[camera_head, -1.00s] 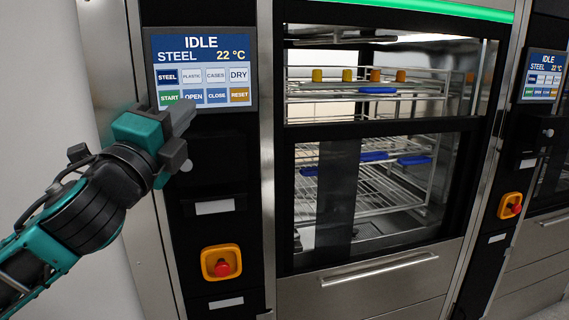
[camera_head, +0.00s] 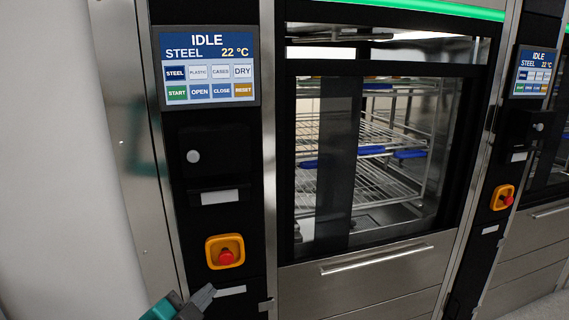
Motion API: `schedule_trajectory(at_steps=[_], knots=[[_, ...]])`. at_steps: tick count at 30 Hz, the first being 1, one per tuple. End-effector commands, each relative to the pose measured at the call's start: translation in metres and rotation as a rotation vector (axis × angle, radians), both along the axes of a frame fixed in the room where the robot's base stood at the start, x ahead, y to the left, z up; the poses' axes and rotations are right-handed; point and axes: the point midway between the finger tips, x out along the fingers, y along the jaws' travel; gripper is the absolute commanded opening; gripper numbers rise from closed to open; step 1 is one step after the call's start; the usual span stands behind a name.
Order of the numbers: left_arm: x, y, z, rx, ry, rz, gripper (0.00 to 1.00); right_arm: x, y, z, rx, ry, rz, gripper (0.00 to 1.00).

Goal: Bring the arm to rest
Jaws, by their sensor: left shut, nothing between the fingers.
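My left gripper (camera_head: 196,300) shows only in part at the bottom edge of the head view, teal and dark grey. It is shut and empty, low in front of the washer's control column, below the red emergency button (camera_head: 226,256). Most of the left arm is out of the picture. My right gripper is not in view. The control screen (camera_head: 207,67) reads IDLE, STEEL, 22 °C, with START, OPEN, CLOSE and RESET buttons.
The washer's glass door (camera_head: 330,160) covers most of the opening. Wire racks (camera_head: 375,140) with blue handles show behind it. A steel drawer front with a handle (camera_head: 377,258) is below. A second control screen (camera_head: 536,72) is at the right. A pale wall (camera_head: 60,160) is at left.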

Motion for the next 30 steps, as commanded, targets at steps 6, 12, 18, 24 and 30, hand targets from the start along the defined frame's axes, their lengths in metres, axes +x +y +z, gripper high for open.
schedule_trajectory(at_steps=[6,12,18,24,30], knots=[[-0.075,0.012,-0.117,-0.300,0.300,0.134,0.00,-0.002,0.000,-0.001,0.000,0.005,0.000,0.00],[-0.148,0.024,-0.187,-0.492,0.491,0.283,0.00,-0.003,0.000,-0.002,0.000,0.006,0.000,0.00],[-0.183,0.031,-0.212,-0.569,0.564,0.359,0.00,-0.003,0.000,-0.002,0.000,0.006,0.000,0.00],[-0.186,0.032,-0.214,-0.575,0.570,0.366,0.00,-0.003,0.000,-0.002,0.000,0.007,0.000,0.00],[-0.185,0.032,-0.214,-0.573,0.569,0.365,0.00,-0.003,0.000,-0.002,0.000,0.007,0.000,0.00]])
